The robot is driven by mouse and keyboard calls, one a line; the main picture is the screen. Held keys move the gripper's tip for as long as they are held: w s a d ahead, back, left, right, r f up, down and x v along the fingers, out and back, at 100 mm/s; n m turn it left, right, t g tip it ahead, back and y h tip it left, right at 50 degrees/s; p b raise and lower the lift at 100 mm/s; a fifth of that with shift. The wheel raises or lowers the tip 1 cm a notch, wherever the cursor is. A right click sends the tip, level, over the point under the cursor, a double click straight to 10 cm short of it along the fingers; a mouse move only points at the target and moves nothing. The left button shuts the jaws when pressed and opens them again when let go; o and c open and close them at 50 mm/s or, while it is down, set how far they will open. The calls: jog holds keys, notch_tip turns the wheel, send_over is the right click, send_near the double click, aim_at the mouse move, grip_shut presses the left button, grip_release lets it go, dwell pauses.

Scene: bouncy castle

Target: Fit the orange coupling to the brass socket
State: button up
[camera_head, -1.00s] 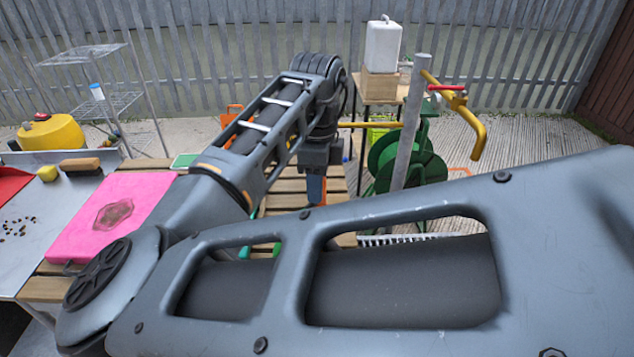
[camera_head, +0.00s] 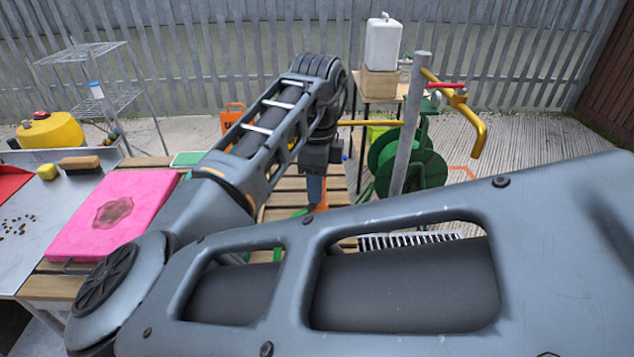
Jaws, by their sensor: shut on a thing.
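My gripper (camera_head: 316,193) points down over the slatted wooden table, mostly hidden behind my own arm. An orange piece, which looks like the orange coupling (camera_head: 323,193), shows at its fingers, and the gripper is shut on it. Its lower end and the fingertips are hard to make out. A brass tap (camera_head: 472,122) with a red lever stands on a grey post to the right, its spout bent downward. I cannot make out a separate brass socket; the spout end is well right of my gripper and apart from it.
A green hose reel (camera_head: 420,165) stands by the grey post (camera_head: 410,125). A yellow pipe (camera_head: 368,123) runs left from there. A white canister (camera_head: 383,43) sits on a wooden block behind. A pink pad (camera_head: 115,212) lies on the table at left. Green hose (camera_head: 300,213) shows near my gripper.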

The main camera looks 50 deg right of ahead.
jog(key=shift+f+b, duration=0.95)
jog(key=shift+f, duration=0.7)
dwell(2.4)
jog(key=o, duration=1.1)
jog(key=shift+c, duration=0.2)
notch_tip(320, 180, up, 8)
jog(key=shift+f, duration=0.1)
